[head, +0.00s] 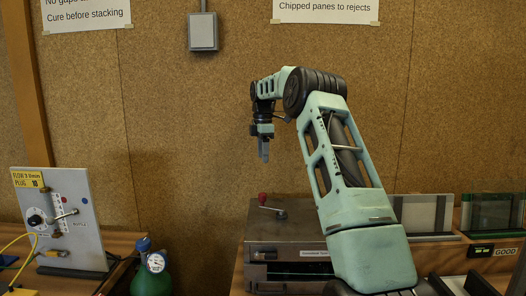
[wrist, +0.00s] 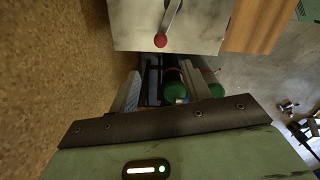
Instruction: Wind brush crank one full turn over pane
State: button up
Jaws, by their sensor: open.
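The crank (head: 281,212) has a red knob (head: 263,198) and sits on top of a grey metal box (head: 300,233). In the wrist view the crank's red knob (wrist: 160,41) hangs near the lower edge of the metal box top (wrist: 205,25). My gripper (head: 264,157) points down in the air above the knob, clearly apart from it. In the wrist view my gripper (wrist: 163,78) shows two spread fingers with nothing held between them. The brush is not visible. A greenish strip shows in the box's front opening; I cannot tell if it is the pane.
A panel with dials (head: 62,220) and a green gas cylinder (head: 152,275) with a gauge stand at left. Framed panes (head: 424,214) and a GOOD sign (head: 505,251) are at right. A grey wall box (head: 203,32) hangs behind. The air around my gripper is clear.

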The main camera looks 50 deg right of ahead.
jog(key=shift+r, duration=0.9)
